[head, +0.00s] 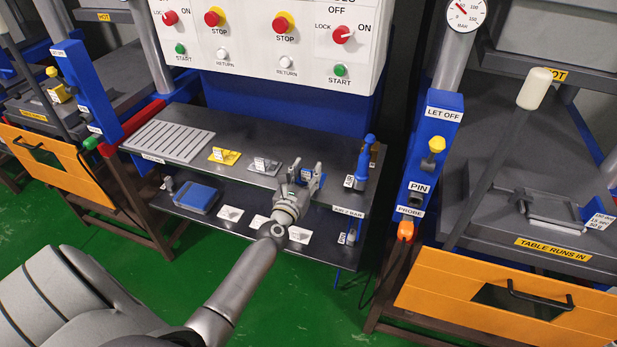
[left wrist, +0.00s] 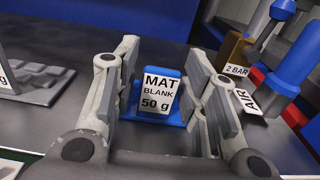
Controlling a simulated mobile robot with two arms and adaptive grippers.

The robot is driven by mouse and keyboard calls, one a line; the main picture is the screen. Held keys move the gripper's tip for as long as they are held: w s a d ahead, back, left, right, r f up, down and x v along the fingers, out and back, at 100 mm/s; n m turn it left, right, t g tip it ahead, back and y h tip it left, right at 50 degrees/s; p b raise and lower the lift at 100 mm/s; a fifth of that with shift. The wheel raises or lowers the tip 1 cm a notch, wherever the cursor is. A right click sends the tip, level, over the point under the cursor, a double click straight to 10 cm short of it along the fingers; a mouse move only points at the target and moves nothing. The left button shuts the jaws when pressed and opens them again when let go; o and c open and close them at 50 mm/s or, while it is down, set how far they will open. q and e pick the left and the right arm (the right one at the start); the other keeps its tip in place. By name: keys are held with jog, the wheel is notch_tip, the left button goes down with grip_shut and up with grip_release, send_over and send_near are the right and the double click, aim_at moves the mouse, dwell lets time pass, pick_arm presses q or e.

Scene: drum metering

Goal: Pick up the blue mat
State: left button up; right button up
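The blue mat (left wrist: 170,115) stands on the dark grey shelf and carries a white tag reading "MAT BLANK 50 g". In the head view only a small part of it (head: 306,174) shows, at the upper shelf's front, right of the grey mat. My left gripper (left wrist: 163,65) is open, with one finger on each side of the blue mat and gaps visible between. In the head view my left gripper (head: 304,178) reaches over the shelf's front edge from below. My right gripper is not in view.
A grey mat (head: 264,165) and a yellow mat (head: 224,156) sit to the left on the shelf (head: 200,124). A blue-handled air tool (head: 364,158) stands close on the right. A blue box (head: 196,197) lies on the lower shelf.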

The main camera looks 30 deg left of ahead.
pick_arm(q)
jog(key=c, duration=0.7)
jog(key=shift+r, duration=0.1)
